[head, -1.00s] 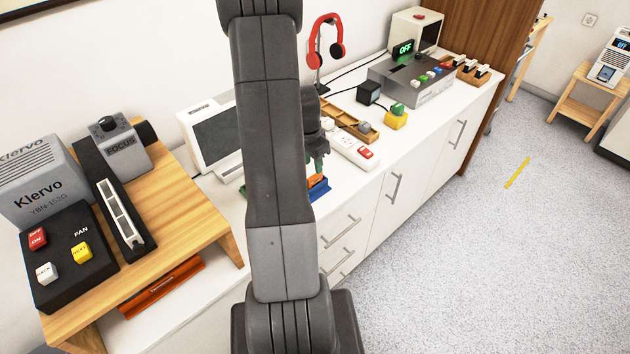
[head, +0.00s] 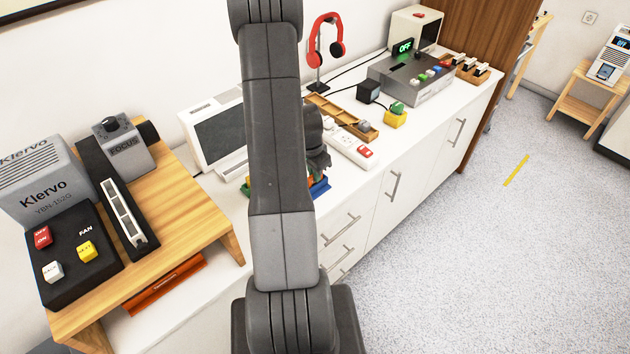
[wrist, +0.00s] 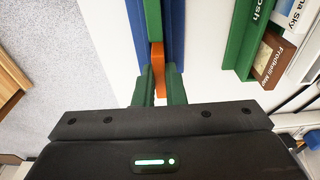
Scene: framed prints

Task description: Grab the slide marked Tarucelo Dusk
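In the wrist view, the two green-padded fingers of my gripper (wrist: 158,84) stand close on either side of a narrow orange piece (wrist: 158,62). I cannot tell whether they press on it or only straddle it. Long green and blue strips (wrist: 178,35) run beyond the fingertips. A green slide label ending in "osh" (wrist: 250,30), a brown one reading like "Frodkell Ma" (wrist: 272,60) and a white one ending in "na Sky" (wrist: 290,12) lie to the right. I read no Tarucelo Dusk label. In the head view, my arm hides most of the blue and green rack (head: 320,188).
A Klervo projector (head: 45,185) with a slotted carriage (head: 123,212) stands on a wooden stand at left. A white screen unit (head: 215,135), power strip (head: 350,148), wooden tray (head: 335,112), red headphones (head: 325,45) and grey button box (head: 415,80) line the cabinet top.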

